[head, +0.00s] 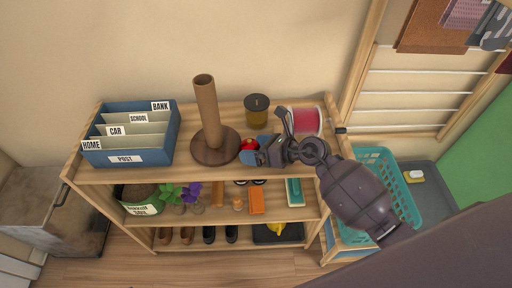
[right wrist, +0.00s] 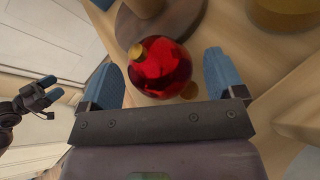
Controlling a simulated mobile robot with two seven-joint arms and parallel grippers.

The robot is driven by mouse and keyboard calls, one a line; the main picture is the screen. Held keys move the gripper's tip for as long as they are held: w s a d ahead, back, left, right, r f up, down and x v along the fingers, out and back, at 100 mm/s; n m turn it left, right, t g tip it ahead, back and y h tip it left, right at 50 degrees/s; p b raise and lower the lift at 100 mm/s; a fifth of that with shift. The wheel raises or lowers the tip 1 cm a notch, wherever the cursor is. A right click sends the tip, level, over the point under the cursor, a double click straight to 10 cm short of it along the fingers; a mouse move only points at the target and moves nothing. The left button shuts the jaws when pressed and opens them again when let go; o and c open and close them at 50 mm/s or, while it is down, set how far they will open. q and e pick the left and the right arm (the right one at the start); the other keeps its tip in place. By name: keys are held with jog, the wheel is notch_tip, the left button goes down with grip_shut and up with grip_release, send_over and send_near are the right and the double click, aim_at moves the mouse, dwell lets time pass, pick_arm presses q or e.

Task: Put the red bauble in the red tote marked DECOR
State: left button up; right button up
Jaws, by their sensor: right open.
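The red bauble (head: 247,144) is a shiny ball with a gold cap, on the shelf's top board just right of the brown post's round base. My right gripper (head: 256,153) is open at the bauble and hides part of it in the head view. In the right wrist view the bauble (right wrist: 160,68) sits between the two blue fingers, with a small gap on each side. My left gripper (right wrist: 49,89) shows at the left of the right wrist view, its blue fingertips apart and empty. I see no red tote marked DECOR in either view.
The brown post (head: 208,115) stands close left of the bauble. A dark-lidded jar (head: 257,107) is behind it and a red spool (head: 304,121) is to the right. A blue letter sorter (head: 168,135) fills the board's left end. A teal basket (head: 405,195) stands right of the shelf.

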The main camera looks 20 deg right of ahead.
jog(key=shift+r, duration=0.1)
jog(key=shift+d+r, duration=0.15)
jog(key=p+v, duration=0.1)
jog(key=v, duration=1)
jog(key=shift+s+d+r, duration=0.1)
jog(key=shift+s+d, duration=0.05)
jog(key=shift+s, duration=0.15)
jog(key=m, duration=0.1)
jog(key=s+m+t, duration=0.1)
jog(key=shift+a+r+m+y, duration=0.2)
jog(key=shift+a+m+y, duration=0.1)
jog(key=shift+a, duration=0.1)
jog(key=s+d+f+m+t+h, duration=0.2)
jog(key=s+f+m+h, duration=0.2)
jog(key=m, duration=1.2)
jog(key=s+d+f+m+t+h, duration=0.2)
jog(key=s+m+h, duration=0.4)
jog(key=m, duration=1)
notch_tip(320, 180, down, 3)
jog(key=shift+d+r+t+h, duration=0.1)
jog(key=shift+d+t+h, duration=0.2)
jog(key=shift+d+h, duration=0.4)
jog(key=shift+o, duration=0.5)
jog(key=s+a+f+m+g, duration=0.1)
jog(key=s+f+m+g, duration=0.2)
jog(key=s+f+m, duration=0.2)
jog(key=shift+s+a+m, duration=0.2)
jog(key=shift+s+m, duration=0.2)
jog(key=shift+m, duration=0.2)
